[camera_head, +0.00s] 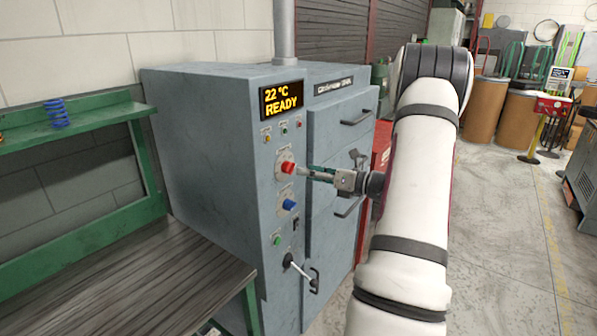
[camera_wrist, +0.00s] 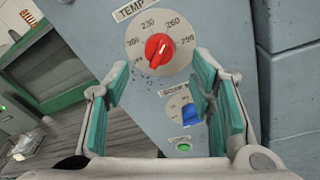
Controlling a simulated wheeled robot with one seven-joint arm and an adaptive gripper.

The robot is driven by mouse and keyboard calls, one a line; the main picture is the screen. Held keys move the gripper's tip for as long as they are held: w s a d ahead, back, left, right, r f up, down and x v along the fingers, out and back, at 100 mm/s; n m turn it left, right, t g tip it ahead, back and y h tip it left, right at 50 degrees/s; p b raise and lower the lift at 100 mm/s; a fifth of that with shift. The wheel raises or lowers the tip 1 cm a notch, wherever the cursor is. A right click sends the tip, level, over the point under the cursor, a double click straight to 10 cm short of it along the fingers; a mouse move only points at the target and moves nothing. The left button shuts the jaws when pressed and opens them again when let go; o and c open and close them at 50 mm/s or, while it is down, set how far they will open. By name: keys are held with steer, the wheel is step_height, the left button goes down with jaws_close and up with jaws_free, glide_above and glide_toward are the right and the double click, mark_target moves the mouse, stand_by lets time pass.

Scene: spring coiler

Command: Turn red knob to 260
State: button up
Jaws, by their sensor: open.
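The red knob (camera_wrist: 159,49) sits on a pale round dial under a TEMP label in the wrist view. Numbers ring the dial, with 230 at the upper left and 260 at the upper right; where the knob points is hard to tell. The red knob (camera_head: 288,168) also shows on the grey oven's front panel in the head view. My gripper (camera_head: 313,172) is just right of it, facing the panel. In the wrist view my gripper (camera_wrist: 161,80) is open and empty. Its teal pads stand left and right below the knob, apart from it.
A blue knob (camera_head: 289,204) is below the red one, partly behind the right finger in the wrist view. The oven display (camera_head: 282,99) reads 22 °C READY. Drawer handles (camera_head: 356,118) stick out to the right. A green-framed bench (camera_head: 120,270) stands at left.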

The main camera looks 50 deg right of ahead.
steer(key=s+d, duration=0.1)
steer(key=s, duration=0.5)
steer(key=shift+s+r, duration=0.2)
steer(key=shift+s, duration=0.15)
steer(key=shift+d, duration=0.1)
steer(key=w+a+r+n+g+y, duration=0.15)
steer(key=a+n+g, duration=0.35)
steer(key=a, duration=0.5)
steer(key=w+a+r+n+g+y, duration=0.1)
steer(key=a+r+n+g+y, duration=0.15)
steer(key=a+n, duration=0.6)
steer(key=w+a+r+n+g+y, duration=0.1)
steer(key=w+a+r+n+g, duration=0.2)
steer(key=a, duration=0.9)
steer(key=s+a+r+n+h, duration=0.2)
steer(key=s+a+n+h, duration=0.2)
steer(key=n, duration=0.7)
steer(key=s+a+r+n+g+h, duration=0.1)
steer(key=s+a+n+h, duration=0.3)
steer(key=s+a+n, duration=0.5)
steer(key=shift+s+a+r+n, duration=0.15)
steer(key=shift+s+r+n, duration=0.25)
steer(key=shift+s+n, duration=1.25)
